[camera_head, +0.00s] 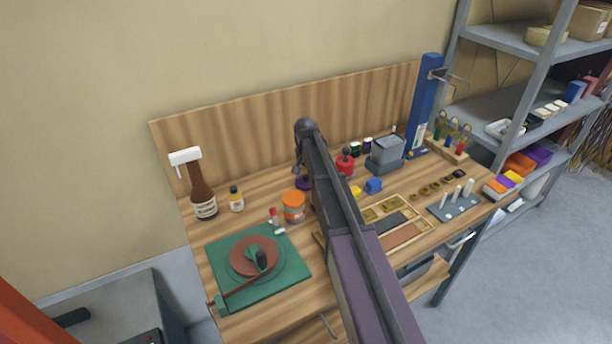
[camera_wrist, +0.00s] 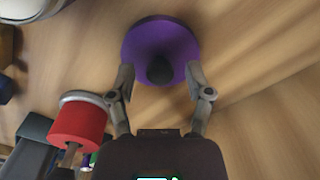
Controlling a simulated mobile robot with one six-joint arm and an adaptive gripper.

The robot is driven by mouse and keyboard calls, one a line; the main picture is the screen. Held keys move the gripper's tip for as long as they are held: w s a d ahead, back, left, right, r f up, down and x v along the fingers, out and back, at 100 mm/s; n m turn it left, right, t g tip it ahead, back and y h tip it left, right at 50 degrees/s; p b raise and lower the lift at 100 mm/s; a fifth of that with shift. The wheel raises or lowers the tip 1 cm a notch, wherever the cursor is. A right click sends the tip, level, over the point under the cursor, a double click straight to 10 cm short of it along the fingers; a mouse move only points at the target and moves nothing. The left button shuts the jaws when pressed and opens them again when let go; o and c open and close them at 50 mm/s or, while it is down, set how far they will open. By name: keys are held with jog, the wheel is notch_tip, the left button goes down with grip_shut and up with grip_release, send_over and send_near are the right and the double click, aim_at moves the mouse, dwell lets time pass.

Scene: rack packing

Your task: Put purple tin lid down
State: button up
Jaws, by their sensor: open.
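The purple tin lid (camera_wrist: 174,47) is a round disc with a dark knob at its centre. In the wrist view it lies on the wooden surface just beyond my fingertips. In the head view only a small purple part (camera_head: 304,183) shows beside my arm. My gripper (camera_wrist: 160,75) is open, with one finger on each side of the lid's near part and the knob between the tips. I cannot tell whether the fingers touch the lid. In the head view my arm hides most of this spot.
An orange tin (camera_head: 293,207) stands close to the lid. A red cylinder (camera_wrist: 78,125) is near my left finger in the wrist view. A green mat with a turntable (camera_head: 220,262), a brown bottle (camera_head: 202,194) and a grey box (camera_head: 387,152) are also on the bench. Wood right of the lid is clear.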

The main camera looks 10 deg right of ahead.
aim_at(306, 176)
notch_tip(306, 176, up, 12)
jog(key=p, duration=1.1)
jog(key=shift+f, duration=0.25)
dwell(0.4)
jog(key=s+n, duration=0.5)
jog(key=s, duration=2.4)
jog(key=shift+d, duration=0.1)
notch_tip(306, 176, down, 2)
jog(key=shift+f+b, duration=0.15)
jog(key=shift+b, duration=0.95)
